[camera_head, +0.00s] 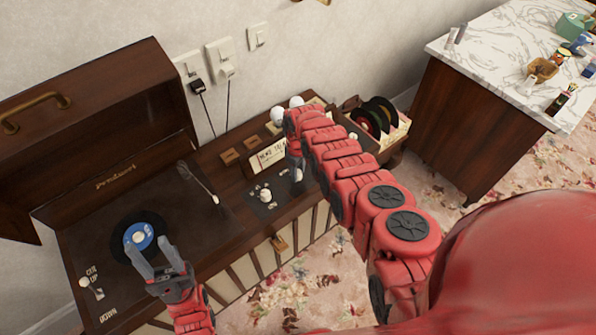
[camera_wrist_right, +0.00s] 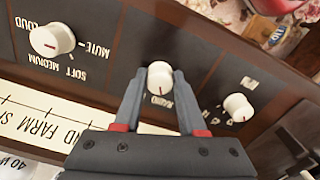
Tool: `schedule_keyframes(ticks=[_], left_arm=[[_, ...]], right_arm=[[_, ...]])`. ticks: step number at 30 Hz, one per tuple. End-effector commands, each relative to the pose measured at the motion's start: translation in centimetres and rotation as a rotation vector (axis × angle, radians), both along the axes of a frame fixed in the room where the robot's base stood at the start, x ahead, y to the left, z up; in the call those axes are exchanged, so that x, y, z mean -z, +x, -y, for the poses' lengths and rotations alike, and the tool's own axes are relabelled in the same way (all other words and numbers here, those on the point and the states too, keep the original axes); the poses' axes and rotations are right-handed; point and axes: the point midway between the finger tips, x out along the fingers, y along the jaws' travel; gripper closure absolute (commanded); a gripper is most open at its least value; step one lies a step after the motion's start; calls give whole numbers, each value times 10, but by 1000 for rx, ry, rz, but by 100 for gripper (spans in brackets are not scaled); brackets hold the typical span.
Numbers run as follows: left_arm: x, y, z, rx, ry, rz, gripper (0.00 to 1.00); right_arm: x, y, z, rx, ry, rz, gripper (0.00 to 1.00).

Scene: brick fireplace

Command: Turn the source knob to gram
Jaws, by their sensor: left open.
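The source knob is the small white knob (camera_wrist_right: 159,76) with a red mark, in the middle of the dark panel in the right wrist view. Upside-down lettering that seems to read RADIO is beside it, partly covered by a finger. My right gripper (camera_wrist_right: 160,85) has one finger on each side of this knob; whether they touch it I cannot tell. In the head view the right gripper (camera_head: 297,172) reaches down to the console panel, and its arm hides part of it. My left gripper (camera_head: 148,250) is open and empty above the turntable area, by the blue-labelled record (camera_head: 138,236).
A larger volume knob (camera_wrist_right: 52,39) and another small knob (camera_wrist_right: 238,107) flank the source knob. The open lid (camera_head: 100,110), tone arm (camera_head: 200,182), record rack (camera_head: 385,125) and marble-topped cabinet (camera_head: 490,60) surround the work area. A lever (camera_head: 90,285) sits at front left.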

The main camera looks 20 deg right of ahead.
Motion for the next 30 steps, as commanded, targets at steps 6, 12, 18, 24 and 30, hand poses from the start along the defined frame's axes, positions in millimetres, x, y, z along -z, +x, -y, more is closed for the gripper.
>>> schedule_keyframes(ticks=[6,12,18,24,30], left_arm=[[0,0,0,0,0,0,50],[0,0,0,0,0,0,50],[0,0,0,0,0,0,50],[0,0,0,0,0,0,50],[3,0,0,0,0,0,50]], right_arm=[[0,0,0,0,0,0,100],[0,0,0,7,0,0,100],[1,0,0,62,0,0,100],[2,-2,-1,191,-1,-4,100],[2,0,-1,372,-1,1,100]])
